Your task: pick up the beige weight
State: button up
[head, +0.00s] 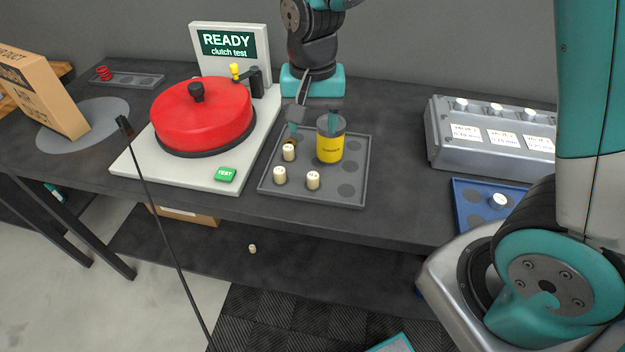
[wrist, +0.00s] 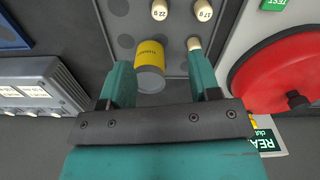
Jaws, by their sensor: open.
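Several small beige weights are in view. Three stand in the grey tray (head: 352,199): one at the back left (head: 289,152), one at the front left (head: 280,175) and one at the front (head: 313,180). Another small beige piece (head: 252,248) lies lower down, below the table top. My gripper (head: 313,126) is open and points down over the tray's back part. A yellow can with a grey top (head: 330,148) stands between its fingers in the wrist view (wrist: 151,52); I cannot tell if they touch it. The back-left weight (wrist: 194,44) is beside one fingertip.
A red round cover (head: 203,115) on a white base with a green TEST button (head: 225,174) is left of the tray. A grey valve box (head: 490,150) and a blue tray (head: 470,205) are on the right. A READY screen (head: 227,43) stands behind.

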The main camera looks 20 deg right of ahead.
aim_at(313, 175)
notch_tip(313, 175, down, 14)
jog(key=shift+f+p, duration=0.25)
jog(key=shift+p, duration=0.8)
jog(key=c, duration=1)
